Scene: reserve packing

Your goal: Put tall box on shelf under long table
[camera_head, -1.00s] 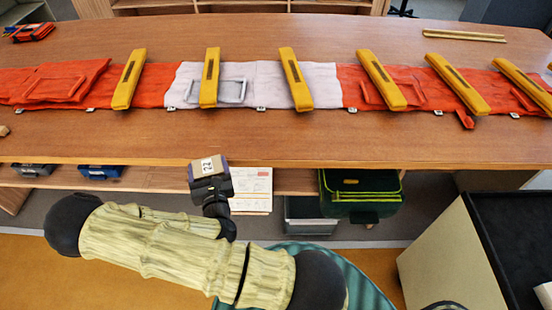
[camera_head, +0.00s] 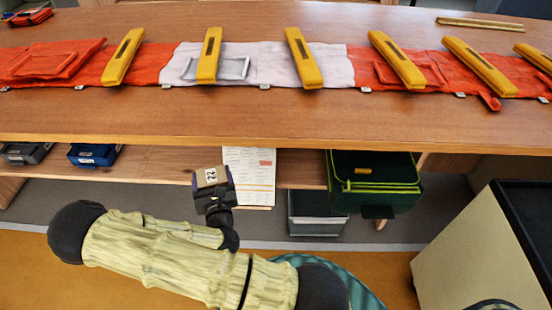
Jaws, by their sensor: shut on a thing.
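The long table (camera_head: 300,121) is brown wood and spans the view. The shelf under it (camera_head: 161,163) shows as a wooden board below the table's near edge. My gripper (camera_head: 213,188) is in front of that shelf, left of the middle, and is shut on a box with a tan top (camera_head: 205,177) and a white label that seems to read 22. This seems to be the tall box; I see it mostly from above and its height is hidden. The fingertips are hard to make out.
A blue bin (camera_head: 95,155) and a grey bin (camera_head: 25,153) stand on the shelf at left. Papers (camera_head: 250,175) hang at the shelf edge, right of my gripper. A green bag (camera_head: 375,182) and a grey bin (camera_head: 317,222) are further right. A dark-topped cabinet (camera_head: 470,250) stands at right.

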